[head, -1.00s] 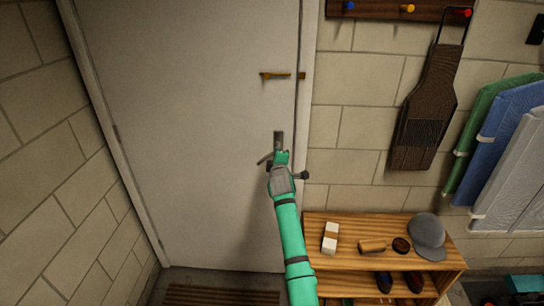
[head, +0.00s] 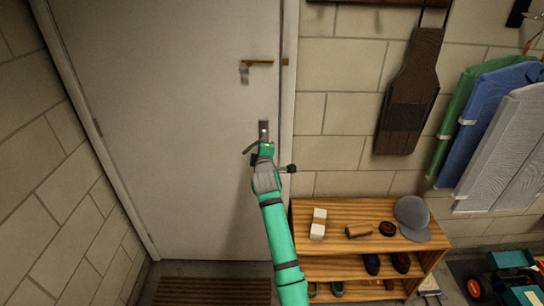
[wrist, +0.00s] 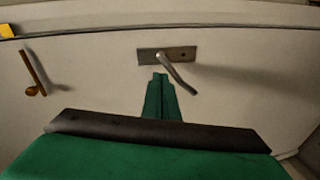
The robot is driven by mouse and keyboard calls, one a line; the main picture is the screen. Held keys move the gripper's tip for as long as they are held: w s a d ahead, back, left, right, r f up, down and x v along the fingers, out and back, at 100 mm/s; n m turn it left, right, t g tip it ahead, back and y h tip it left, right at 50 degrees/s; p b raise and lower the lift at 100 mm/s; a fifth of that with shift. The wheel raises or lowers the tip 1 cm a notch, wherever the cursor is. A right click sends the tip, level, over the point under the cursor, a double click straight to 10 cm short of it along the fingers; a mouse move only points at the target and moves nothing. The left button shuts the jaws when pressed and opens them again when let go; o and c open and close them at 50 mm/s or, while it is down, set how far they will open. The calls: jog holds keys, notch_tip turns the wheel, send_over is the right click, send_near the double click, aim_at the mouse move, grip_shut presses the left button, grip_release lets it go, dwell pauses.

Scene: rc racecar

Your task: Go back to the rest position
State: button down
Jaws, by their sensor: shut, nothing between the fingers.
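My gripper (head: 266,149) is at the end of my green arm, in front of the door, just below the dark handle plate (head: 263,130). In the wrist view its two green fingers (wrist: 160,80) are together with nothing between them. The plate (wrist: 168,54) and its grey lever (wrist: 177,73) lie just beyond the fingertips there. The lever slants down to the right. I cannot tell whether a fingertip touches it. The pale door (head: 170,120) looks shut.
A brass bolt (head: 262,62) is on the door above the handle. A wooden shoe bench (head: 340,210) stands right of my arm, with a cap (head: 411,217) and small items on top. A slatted mat (head: 212,291) lies below the door.

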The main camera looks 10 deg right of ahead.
jog(key=d+v, duration=0.1)
jog(key=v, duration=0.6)
jog(key=s+a+f+m+y, duration=0.1)
jog(key=s+a+f+m, duration=0.1)
jog(key=s+a+f, duration=0.5)
jog(key=s+a+f+m+y, duration=0.1)
jog(key=s+a+f+m, duration=0.15)
jog(key=s+f, duration=0.4)
jog(key=s+a+f+m, duration=0.35)
jog(key=s+f, duration=0.25)
jog(key=s, duration=0.6)
jog(key=s+a+f+m, duration=0.35)
jog(key=s+f, duration=0.35)
jog(key=s, duration=0.5)
jog(key=s+r+m, duration=0.1)
jog(key=s+r, duration=0.2)
jog(key=s, duration=1)
jog(key=s+d+r+m, duration=0.1)
jog(key=s+r, duration=0.3)
jog(key=s, duration=0.9)
jog(key=shift+s+d+m, duration=0.15)
jog(key=shift+s+m, duration=0.2)
jog(key=shift+m, duration=0.1)
jog(key=c, duration=2.5)
grip_release()
jog(key=shift+r, duration=0.15)
